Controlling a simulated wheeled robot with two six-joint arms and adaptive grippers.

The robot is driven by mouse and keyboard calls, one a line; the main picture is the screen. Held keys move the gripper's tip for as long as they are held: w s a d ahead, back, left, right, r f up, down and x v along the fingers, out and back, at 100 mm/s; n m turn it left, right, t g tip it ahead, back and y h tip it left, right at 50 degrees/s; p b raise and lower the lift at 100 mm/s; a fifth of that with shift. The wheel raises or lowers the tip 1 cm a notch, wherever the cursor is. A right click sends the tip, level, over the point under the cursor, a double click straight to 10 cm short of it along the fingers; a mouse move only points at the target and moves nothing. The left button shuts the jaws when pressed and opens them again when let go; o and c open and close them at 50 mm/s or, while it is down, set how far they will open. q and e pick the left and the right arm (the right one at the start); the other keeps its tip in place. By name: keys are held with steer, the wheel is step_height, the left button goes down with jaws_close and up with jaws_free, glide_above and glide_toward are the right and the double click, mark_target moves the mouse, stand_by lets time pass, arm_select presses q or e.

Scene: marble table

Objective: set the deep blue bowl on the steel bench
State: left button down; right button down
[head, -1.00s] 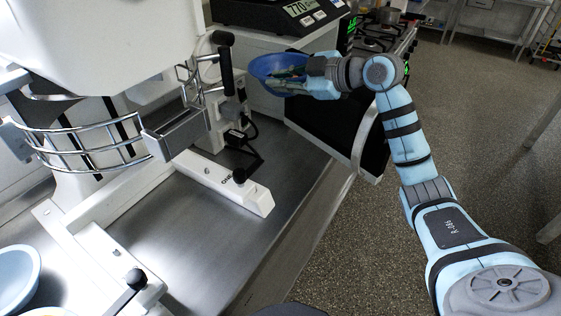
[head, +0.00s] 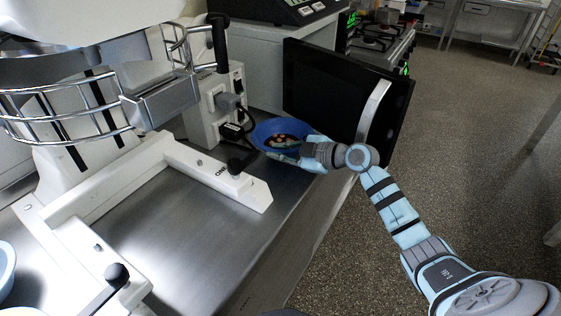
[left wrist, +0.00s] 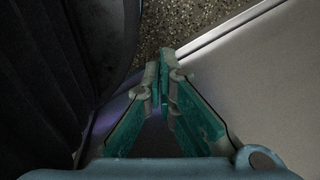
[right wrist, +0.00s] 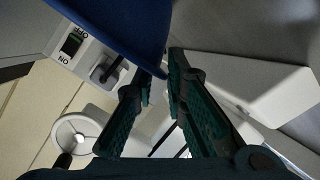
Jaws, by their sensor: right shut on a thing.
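The deep blue bowl (head: 266,128) is at the right edge of the steel bench (head: 190,230), beside the mixer's base. It looks roughly level and has small coloured things inside. I cannot tell whether its underside touches the bench. My right gripper (head: 297,160) is shut on the bowl's near right rim. In the right wrist view the bowl's blue wall (right wrist: 125,25) runs down to the fingertips (right wrist: 160,80). My left gripper (left wrist: 160,75) shows only in the left wrist view, its fingertips together with nothing seen between them.
A large white mixer (head: 145,175) with a wire guard stands on the bench left of the bowl. A light blue bowl (head: 5,270) is at the left edge. Bare steel lies in front.

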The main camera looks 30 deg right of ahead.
steer(key=shift+f, duration=0.9)
arm_select(q)
steer(key=shift+s+f, duration=0.1)
steer(key=shift+f, duration=0.3)
arm_select(e)
steer(key=c, duration=1.6)
jaws_free()
steer(key=shift+s+r, duration=0.1)
